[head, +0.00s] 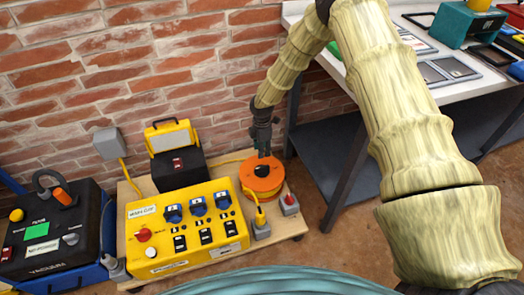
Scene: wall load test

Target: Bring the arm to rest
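My arm (405,115) comes in from the lower right, rises past the top of the head view and bends back down to the left. My gripper (263,150) points downward at its end, just above or at an orange cable reel (262,178). The fingers are small and dark against the reel, so I cannot tell if they are open or shut, or whether they touch it.
A yellow socket box (185,228), a black and yellow case (175,155) and grey plugs share a low wooden platform (135,190). A blue and black unit (52,240) stands left. A workbench (465,90) with trays stands right; a brick wall (120,60) is behind.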

